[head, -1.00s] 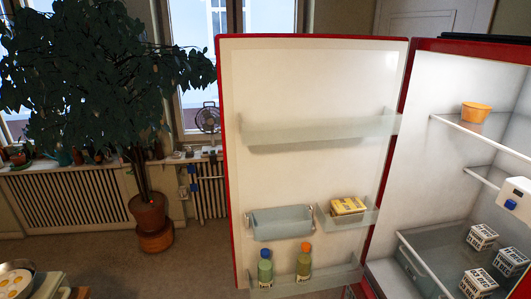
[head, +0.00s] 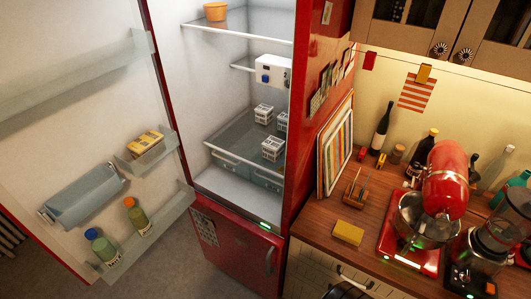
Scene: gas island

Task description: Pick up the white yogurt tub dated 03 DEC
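Several small white tubs with dark printing stand in the open red fridge, on the lower glass shelf (head: 228,146). One tub (head: 263,114) is at the back left, one (head: 272,148) is at the front, and one (head: 283,122) is partly hidden by the fridge's right wall. Their dates are too small to read, so I cannot tell which one says 03 DEC. Neither of my grippers is in view.
The fridge door (head: 85,130) stands open at the left, with bottles in its bottom rack. An orange bowl (head: 215,12) is on the upper shelf. A wooden counter (head: 318,226) at the right holds a red mixer (head: 445,180), bottles and a yellow sponge (head: 348,233).

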